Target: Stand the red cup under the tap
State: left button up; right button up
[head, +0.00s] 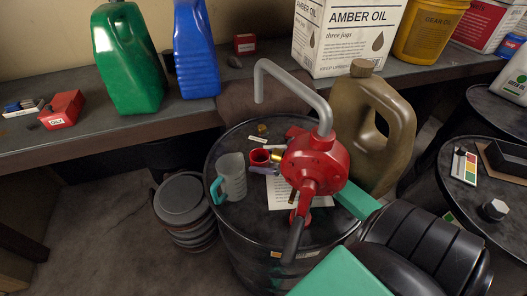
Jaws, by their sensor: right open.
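I cannot tell exactly what lies below that end. My right gripper (316,240) comes in from the lower right, its two green fingers spread apart near the front right of the drum. It is open and away from the cup. My left gripper is out of view.
Small bits and a paper sheet lie around the cup. An olive jerrycan (376,125) stands at the right. A shelf (110,128) at the back holds a green jug (127,65), a blue jug (195,50) and an amber oil box (345,35). Stacked lids (182,200) stand left of the drum.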

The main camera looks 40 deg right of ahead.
notch_tip(320, 180, up, 18)
jog(key=p, duration=1)
jog(key=shift+r, duration=0.25)
